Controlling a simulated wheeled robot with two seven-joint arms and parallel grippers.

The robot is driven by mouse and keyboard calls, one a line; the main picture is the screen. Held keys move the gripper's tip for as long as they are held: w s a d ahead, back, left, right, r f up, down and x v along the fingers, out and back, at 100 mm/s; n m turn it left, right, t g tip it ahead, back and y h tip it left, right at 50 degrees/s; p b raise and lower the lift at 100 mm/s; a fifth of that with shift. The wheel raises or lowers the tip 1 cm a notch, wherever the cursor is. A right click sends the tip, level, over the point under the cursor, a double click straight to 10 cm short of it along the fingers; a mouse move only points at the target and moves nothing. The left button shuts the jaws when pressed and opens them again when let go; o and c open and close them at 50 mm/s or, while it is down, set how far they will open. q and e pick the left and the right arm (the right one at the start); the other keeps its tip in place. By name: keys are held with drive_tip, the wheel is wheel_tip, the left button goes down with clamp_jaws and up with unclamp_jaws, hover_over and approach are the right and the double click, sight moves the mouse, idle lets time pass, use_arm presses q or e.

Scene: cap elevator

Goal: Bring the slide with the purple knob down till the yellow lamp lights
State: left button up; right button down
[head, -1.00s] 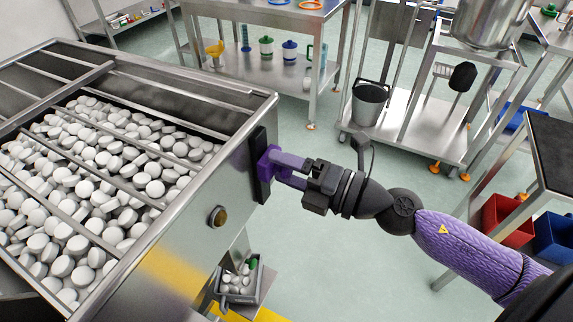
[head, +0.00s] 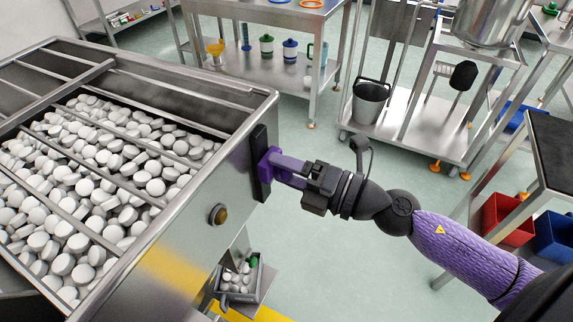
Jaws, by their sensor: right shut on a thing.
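The purple knob (head: 268,163) stands out from a dark upright slide track (head: 260,170) on the end wall of the steel hopper. My right gripper (head: 289,174) reaches in from the right and is shut on the knob; its fingers hide part of it. The yellow lamp (head: 219,215) sits on the same wall, to the left of and below the knob. It looks dull amber, with no clear glow. My left gripper is not in view.
The open hopper (head: 262,100) is full of white caps under metal bars. A small bin (head: 240,297) with white caps and a green one hangs below the lamp. A wheeled steel cart (head: 425,140) with a bucket (head: 371,101) stands behind my right arm. Green floor lies between.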

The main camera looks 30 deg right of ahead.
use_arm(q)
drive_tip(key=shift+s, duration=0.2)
use_arm(e)
drive_tip(key=shift+f, duration=0.2)
drive_tip(key=shift+c, duration=2)
unclamp_jaws()
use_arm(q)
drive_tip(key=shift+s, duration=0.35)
use_arm(e)
drive_tip(key=shift+o, duration=0.5)
drive_tip(key=shift+s+d+f, duration=0.1)
drive_tip(key=shift+s+d, duration=0.25)
drive_tip(key=shift+s, duration=0.05)
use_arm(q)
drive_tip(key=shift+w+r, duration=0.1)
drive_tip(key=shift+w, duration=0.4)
use_arm(e)
drive_tip(key=v, duration=0.9)
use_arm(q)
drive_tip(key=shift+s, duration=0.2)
